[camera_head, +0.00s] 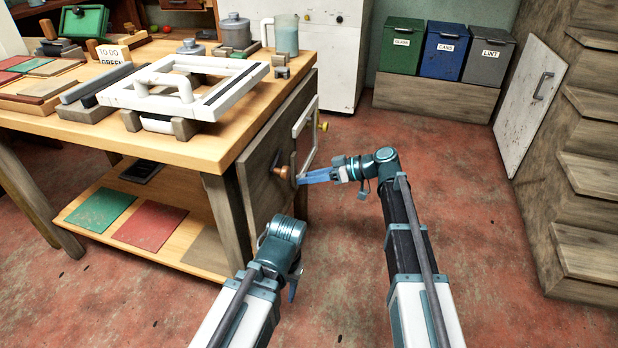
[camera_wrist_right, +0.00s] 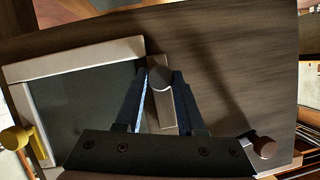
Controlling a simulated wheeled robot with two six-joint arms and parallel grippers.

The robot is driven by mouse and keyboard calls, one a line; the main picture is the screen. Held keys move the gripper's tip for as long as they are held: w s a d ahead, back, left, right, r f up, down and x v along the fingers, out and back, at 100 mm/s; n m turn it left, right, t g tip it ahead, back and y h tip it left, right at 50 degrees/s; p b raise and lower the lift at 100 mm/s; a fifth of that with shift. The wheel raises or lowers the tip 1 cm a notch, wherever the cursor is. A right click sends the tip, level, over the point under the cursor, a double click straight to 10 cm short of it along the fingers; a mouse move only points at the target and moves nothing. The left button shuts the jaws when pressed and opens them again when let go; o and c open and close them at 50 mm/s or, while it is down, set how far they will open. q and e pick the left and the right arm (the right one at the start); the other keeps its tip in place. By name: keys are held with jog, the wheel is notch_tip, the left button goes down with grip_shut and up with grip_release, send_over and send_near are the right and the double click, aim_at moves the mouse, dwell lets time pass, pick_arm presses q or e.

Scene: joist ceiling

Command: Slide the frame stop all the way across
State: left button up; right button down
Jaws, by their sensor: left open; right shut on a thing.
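A dark wooden board (camera_head: 262,180) is upright at the table's right side and carries a white frame (camera_head: 297,126). In the right wrist view the white frame (camera_wrist_right: 82,58) surrounds a dark panel (camera_wrist_right: 85,105). A round grey knob (camera_wrist_right: 160,77) sits on a pale strip beside the frame's right edge; it seems to be the frame stop. My right gripper (camera_head: 299,181) is shut on this knob, with one finger on either side, also in the right wrist view (camera_wrist_right: 159,84). My left gripper (camera_head: 291,288) hangs low in front of the table, apart from the board, and is open; its fingers are mostly hidden.
A copper knob (camera_head: 283,171) and a yellow knob (camera_head: 323,126) stick out from the board's two sides. The wooden table (camera_head: 190,148) holds a white handled frame (camera_head: 180,85) and several tools. Bins stand at the back. The red floor (camera_head: 440,160) is clear to the right.

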dwell(0.3)
jog(key=shift+w+d, duration=0.2)
jog(key=shift+w, duration=0.45)
jog(key=shift+w+d, duration=0.2)
jog(key=shift+w, duration=0.4)
jog(key=c, duration=0.5)
grip_release()
jog(key=shift+s, duration=0.1)
jog(key=p+v, duration=0.5)
jog(key=v, duration=0.8)
jog(key=shift+d+r, duration=0.15)
jog(key=shift+d, duration=0.25)
